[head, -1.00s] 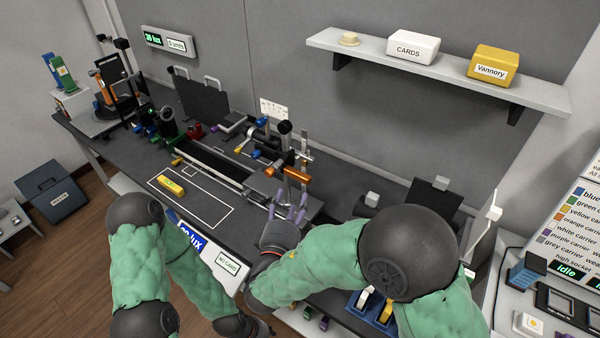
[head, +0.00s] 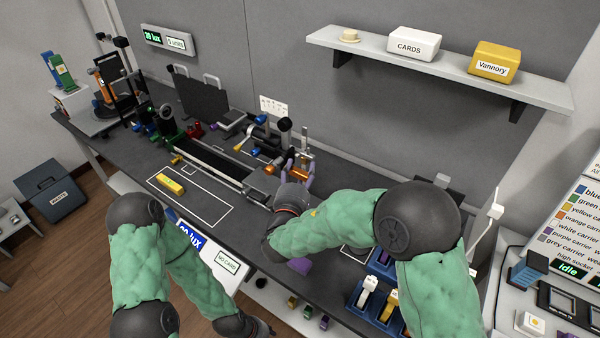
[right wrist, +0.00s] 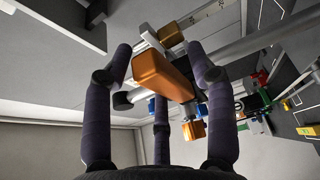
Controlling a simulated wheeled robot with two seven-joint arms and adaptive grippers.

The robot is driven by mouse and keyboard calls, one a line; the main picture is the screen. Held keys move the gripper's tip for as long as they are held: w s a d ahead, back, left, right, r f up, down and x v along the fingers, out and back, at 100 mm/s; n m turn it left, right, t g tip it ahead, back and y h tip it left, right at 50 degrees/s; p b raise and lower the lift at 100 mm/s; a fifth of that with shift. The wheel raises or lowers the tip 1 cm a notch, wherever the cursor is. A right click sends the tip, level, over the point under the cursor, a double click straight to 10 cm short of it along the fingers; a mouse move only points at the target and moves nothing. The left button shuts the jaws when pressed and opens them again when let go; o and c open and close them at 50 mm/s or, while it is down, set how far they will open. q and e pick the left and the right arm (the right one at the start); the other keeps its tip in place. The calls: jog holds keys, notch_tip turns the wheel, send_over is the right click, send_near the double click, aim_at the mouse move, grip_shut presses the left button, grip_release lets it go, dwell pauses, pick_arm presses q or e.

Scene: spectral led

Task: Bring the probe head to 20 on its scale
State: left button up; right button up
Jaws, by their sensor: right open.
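An orange block-shaped part (right wrist: 165,75) on the bench apparatus sits between the spread fingers of my right gripper in the right wrist view; I cannot tell for sure whether it is the probe head. In the head view orange parts (head: 271,169) show beside the right fingers. My right gripper (head: 297,171) is open around this part, with no clear grip on it. A pale marked strip (right wrist: 207,14), perhaps the scale, lies beyond; its numbers are unreadable. My left gripper (head: 265,329) hangs low at the bench's front edge, its fingers unclear.
A dark rail (head: 205,163) runs along the bench, with coloured carriers and posts at its left end. A yellow block (head: 170,184) lies inside a white outline. A blue rack (head: 362,300) stands at front right. A wall shelf (head: 440,70) holds boxes.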

grip_shut()
notch_tip(320, 180, down, 9)
jog(key=b, duration=0.9)
jog(key=shift+b, duration=0.35)
grip_release()
jog(key=shift+r, duration=0.1)
jog(key=s+a, duration=0.2)
jog(key=s, duration=0.9)
jog(key=shift+s+a, duration=0.2)
jog(key=shift+s, duration=0.15)
